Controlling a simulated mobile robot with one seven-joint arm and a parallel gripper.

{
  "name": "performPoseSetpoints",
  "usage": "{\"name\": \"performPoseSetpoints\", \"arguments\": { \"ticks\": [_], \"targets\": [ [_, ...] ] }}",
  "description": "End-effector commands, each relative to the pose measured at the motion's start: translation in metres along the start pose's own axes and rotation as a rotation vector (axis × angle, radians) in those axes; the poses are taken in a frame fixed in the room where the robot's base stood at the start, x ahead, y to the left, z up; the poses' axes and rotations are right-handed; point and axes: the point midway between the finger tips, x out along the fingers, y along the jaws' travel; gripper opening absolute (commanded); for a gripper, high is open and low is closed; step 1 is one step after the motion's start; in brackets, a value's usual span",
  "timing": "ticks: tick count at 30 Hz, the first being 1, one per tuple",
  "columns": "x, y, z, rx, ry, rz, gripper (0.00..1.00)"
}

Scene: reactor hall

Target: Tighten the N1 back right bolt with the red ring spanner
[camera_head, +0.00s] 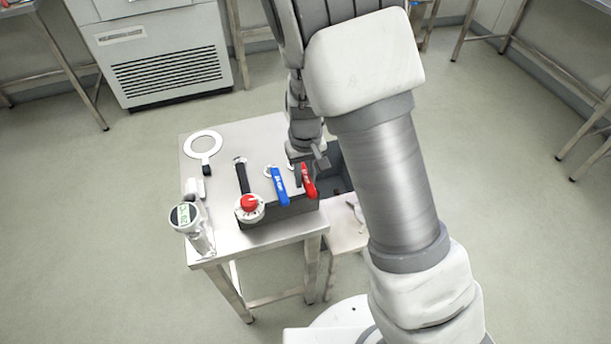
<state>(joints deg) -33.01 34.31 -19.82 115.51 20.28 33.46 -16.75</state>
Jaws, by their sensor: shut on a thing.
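The red ring spanner (309,186) is at the right end of a dark tool holder (284,215) on a small steel table. Its red handle leans up and shows in front of my gripper. My gripper (306,168) is over this end of the holder and shut on the red spanner; the fingertips are partly hidden, so the exact grip point is not clear. A blue-handled spanner (280,187) stands just left of the red one. I cannot see the N1 back right bolt in this view.
The steel table (222,228) also carries a black-handled tool (242,176), a red knob on a white dial (249,206), a white ring with a dark handle (203,146) and a digital instrument (188,220). A grey cabinet (160,55) stands behind. Floor is clear left and right.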

Motion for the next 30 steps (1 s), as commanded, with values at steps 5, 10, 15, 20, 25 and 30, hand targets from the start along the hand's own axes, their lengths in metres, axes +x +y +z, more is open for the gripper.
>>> {"name": "performPoseSetpoints", "arguments": {
  "ticks": [5, 10, 15, 20, 25, 30],
  "targets": [
    [0.0, 0.0, 0.0, 0.0, 0.001, 0.0, 0.0],
    [-0.001, 0.0, -0.001, 0.0, 0.002, 0.0, 0.0],
    [-0.01, 0.0, -0.001, 0.0, 0.002, 0.0, 0.0],
    [-0.034, 0.0, -0.001, 0.002, 0.003, -0.001, 0.0],
    [-0.06, 0.0, -0.001, 0.0, 0.002, -0.001, 0.0],
    [-0.073, 0.0, 0.0, 0.0, 0.001, 0.0, 0.0]
  ]
}}
